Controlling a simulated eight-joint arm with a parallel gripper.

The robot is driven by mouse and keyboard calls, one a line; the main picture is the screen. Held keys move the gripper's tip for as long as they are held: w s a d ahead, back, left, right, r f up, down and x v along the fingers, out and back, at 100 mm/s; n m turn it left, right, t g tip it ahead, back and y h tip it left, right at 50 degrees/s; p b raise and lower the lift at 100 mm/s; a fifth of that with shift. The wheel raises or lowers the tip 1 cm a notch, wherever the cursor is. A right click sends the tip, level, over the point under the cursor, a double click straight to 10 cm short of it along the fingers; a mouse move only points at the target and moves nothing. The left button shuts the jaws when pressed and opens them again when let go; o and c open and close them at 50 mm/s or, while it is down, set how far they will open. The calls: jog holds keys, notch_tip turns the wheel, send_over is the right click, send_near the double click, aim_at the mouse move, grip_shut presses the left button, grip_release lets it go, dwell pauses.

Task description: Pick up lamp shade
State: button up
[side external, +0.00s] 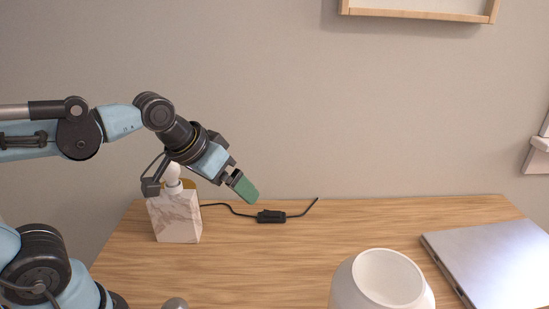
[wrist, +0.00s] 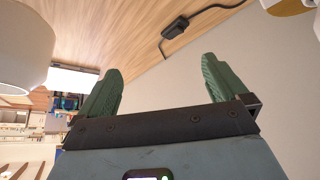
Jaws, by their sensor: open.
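The lamp shade (side external: 346,285) is white and rounded, with a wide round opening facing up. It stands at the front of the desk, right of centre, cut off by the lower picture edge. In the wrist view the pale shade (wrist: 22,42) shows at the upper left, partly out of frame. My gripper (side external: 248,191) is in the air over the back of the desk, left of the shade and well apart from it, tilted down to the right. In the wrist view its two green fingers (wrist: 160,66) are spread with nothing between them.
A marble lamp base (side external: 175,218) with a white bulb stands at the back left, close to my wrist. A black cord with a switch (side external: 271,216) runs along the back. A silver laptop (side external: 490,262) lies at right. The wooden desk (side external: 290,255) is clear in the middle.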

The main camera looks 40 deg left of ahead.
jog(key=f, duration=0.1)
jog(key=s+a, duration=0.1)
jog(key=f, duration=0.1)
jog(key=shift+s+a+f+m, duration=0.25)
jog(key=shift+s+f+m, duration=0.05)
jog(key=shift+s, duration=0.05)
jog(key=shift+c, duration=0.5)
jog(key=shift+s+a+f+t, duration=0.1)
jog(key=shift+s+f+t, duration=0.1)
jog(key=shift+t, duration=0.1)
jog(key=shift+c, duration=1.2)
jog(key=c, duration=0.4)
jog(key=shift+w, duration=0.1)
